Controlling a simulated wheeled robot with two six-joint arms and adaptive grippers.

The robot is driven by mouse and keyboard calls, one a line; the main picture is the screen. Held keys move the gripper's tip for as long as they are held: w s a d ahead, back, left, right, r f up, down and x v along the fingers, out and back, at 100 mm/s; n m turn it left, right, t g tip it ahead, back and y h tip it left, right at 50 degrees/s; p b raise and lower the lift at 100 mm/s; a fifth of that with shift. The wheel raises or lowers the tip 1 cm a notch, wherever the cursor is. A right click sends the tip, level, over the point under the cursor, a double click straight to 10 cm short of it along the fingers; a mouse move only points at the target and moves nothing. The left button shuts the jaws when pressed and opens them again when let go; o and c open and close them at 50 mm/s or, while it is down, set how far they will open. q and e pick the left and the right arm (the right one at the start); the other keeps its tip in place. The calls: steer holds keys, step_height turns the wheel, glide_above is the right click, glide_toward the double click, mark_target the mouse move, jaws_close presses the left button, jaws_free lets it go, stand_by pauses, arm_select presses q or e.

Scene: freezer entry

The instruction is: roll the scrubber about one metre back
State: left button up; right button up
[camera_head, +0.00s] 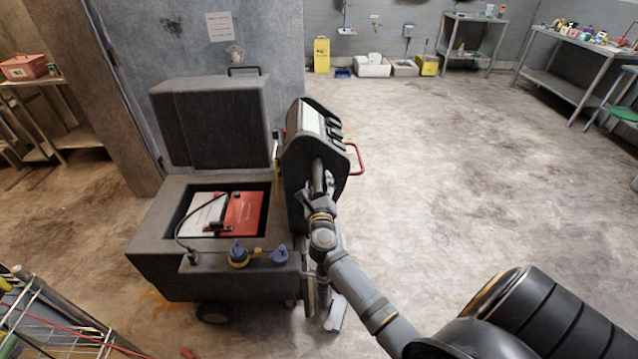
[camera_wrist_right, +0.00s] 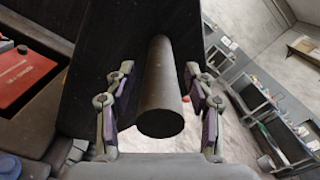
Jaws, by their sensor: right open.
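The scrubber (camera_head: 165,240) is a dark grey wheeled machine standing left of centre in the head view. Its lid is up, showing a red and white battery (camera_head: 243,213). Its control console (camera_head: 300,150) has a red loop handle on the right. A dark cylindrical grip (camera_head: 318,176) sticks out from the console side; it also shows in the right wrist view (camera_wrist_right: 160,95). My right gripper (camera_head: 319,195) is at this grip. In the wrist view its open fingers (camera_wrist_right: 158,82) stand on both sides of the grip, with visible gaps. My left gripper is out of view.
A grey door or wall panel (camera_head: 210,50) stands right behind the scrubber. A wire rack (camera_head: 50,325) is at the lower left and a wooden shelf (camera_head: 40,85) at the far left. The floor (camera_head: 450,170) to the right is clear, up to metal tables (camera_head: 575,60).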

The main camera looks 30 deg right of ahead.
steer(key=shift+c, duration=0.3)
jaws_close()
steer(key=shift+s+d+p, duration=0.25)
steer(key=shift+d+p, duration=0.2)
steer(key=shift+d, duration=0.05)
steer(key=shift+s+d, duration=0.5)
steer(key=shift+d, duration=0.2)
steer(key=shift+o, duration=0.3)
jaws_free()
steer(key=shift+s+d, duration=0.2)
steer(key=shift+d, duration=0.1)
steer(key=v, duration=1.2)
